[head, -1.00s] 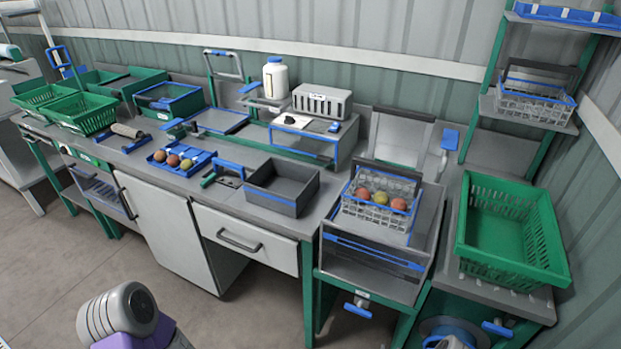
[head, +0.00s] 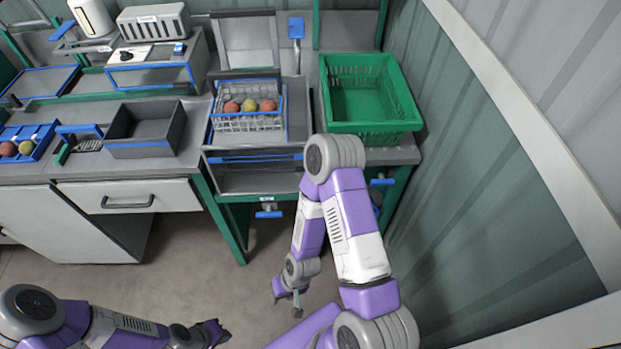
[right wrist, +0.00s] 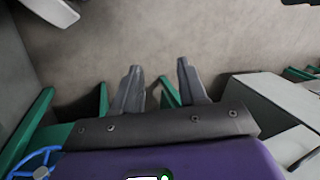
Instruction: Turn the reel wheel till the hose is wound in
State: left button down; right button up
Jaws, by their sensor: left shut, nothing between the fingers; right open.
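The blue spoked reel wheel (right wrist: 36,163) shows in part at the lower left corner of the right wrist view. In the head view my right arm covers most of the reel's place under the right bench, with only a small blue part (head: 376,208) beside the arm. The hose cannot be made out. My right gripper (head: 286,305) hangs low over the floor, in front of and left of the reel's place. In the right wrist view its two fingers (right wrist: 159,66) are apart with nothing between them. My left gripper (head: 220,332) is shut and empty at the lower left, well away from the reel.
A green crate (head: 404,127) stands on the bench above the reel. Blue handles (head: 268,213) and (head: 382,181) stick out under the bench front. A corrugated wall (head: 470,200) closes the right side. The floor (head: 190,270) before the bench is clear.

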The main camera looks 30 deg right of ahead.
jog(key=w+d+f+m+t+h+b, duration=0.2)
jog(key=w+d+f+h, duration=0.25)
jog(key=d+f, duration=0.3)
jog(key=w+d+f+m+t+h+b, duration=0.2)
jog(key=w+d+f+h, duration=0.2)
jog(key=w+d+f, duration=0.3)
jog(key=w+d+f+m+t+h+b, duration=0.1)
jog(key=w+d+h+b, duration=0.4)
jog(key=d+h, duration=0.7)
jog(key=d+m+t, duration=0.1)
jog(key=d, duration=0.5)
jog(key=shift+w+d+m, duration=0.2)
jog(key=shift+w+m, duration=0.15)
jog(key=shift+m, duration=0.05)
grip_shut()
